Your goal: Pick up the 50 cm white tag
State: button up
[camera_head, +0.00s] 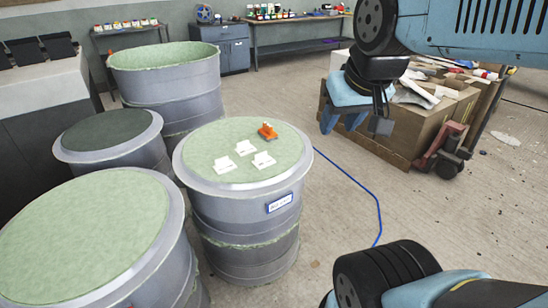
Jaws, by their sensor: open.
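Three white tags lie flat and apart on the green top of a grey drum (215,188): one at the back (246,148), one at the left (224,165) and one at the right (263,160). Any writing on them is too small to read, so I cannot tell which is the 50 cm one. My gripper (354,122) is open and empty, pointing down. In the picture it is right of the drum and apart from the tags, in front of the wooden crate.
An orange object (267,132) lies behind the tags on the same drum top. A blue-framed label (280,203) is on the drum's side. Other drums (160,88) stand left and behind. A wooden crate (420,135) is at the right. A blue cable (365,190) crosses open floor.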

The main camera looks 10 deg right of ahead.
aim_at(262, 160)
jog(key=u, duration=0.15)
jog(key=i, duration=0.95)
jog(key=z, duration=0.05)
